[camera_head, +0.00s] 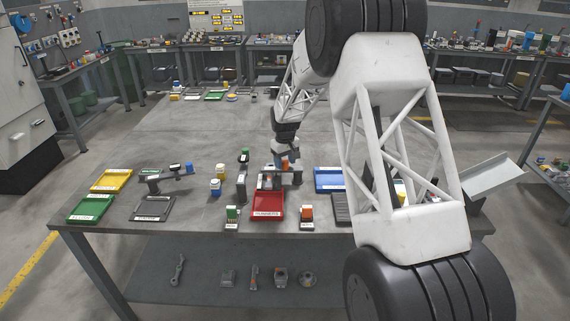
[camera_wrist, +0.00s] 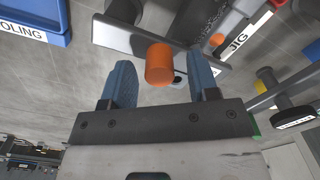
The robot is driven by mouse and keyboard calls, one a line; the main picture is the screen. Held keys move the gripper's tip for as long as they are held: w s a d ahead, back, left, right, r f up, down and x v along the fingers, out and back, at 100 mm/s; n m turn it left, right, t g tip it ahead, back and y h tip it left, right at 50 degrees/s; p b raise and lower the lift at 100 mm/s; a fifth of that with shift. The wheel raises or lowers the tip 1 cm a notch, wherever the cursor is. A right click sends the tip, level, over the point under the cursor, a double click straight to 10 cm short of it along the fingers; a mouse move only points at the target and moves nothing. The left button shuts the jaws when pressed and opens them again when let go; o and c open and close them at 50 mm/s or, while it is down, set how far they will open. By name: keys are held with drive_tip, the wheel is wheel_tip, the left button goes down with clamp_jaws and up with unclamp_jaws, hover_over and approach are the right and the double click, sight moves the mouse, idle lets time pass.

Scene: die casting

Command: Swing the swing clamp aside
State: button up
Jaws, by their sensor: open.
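The swing clamp shows in the wrist view as a grey metal bar (camera_wrist: 122,40) with an upright orange cylindrical knob (camera_wrist: 160,66). My gripper (camera_wrist: 162,78) is open, with one blue finger on each side of the knob. Gaps show between the knob and both fingers, so nothing is gripped. In the head view my gripper (camera_head: 283,158) points down over the jig (camera_head: 268,182) at the middle of the table, and it partly hides the clamp. The jig's label shows at the upper right of the wrist view (camera_wrist: 238,40).
A red tray (camera_head: 267,202) lies in front of the jig, with a blue tray (camera_head: 328,180) to its right. Small bottles (camera_head: 215,187) and a grey block (camera_head: 242,186) stand close on the left. Yellow (camera_head: 112,180) and green (camera_head: 90,208) trays lie far left. The table's back middle is clear.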

drive_tip(key=shift+f, duration=0.55)
drive_tip(key=shift+c, duration=0.3)
clamp_jaws()
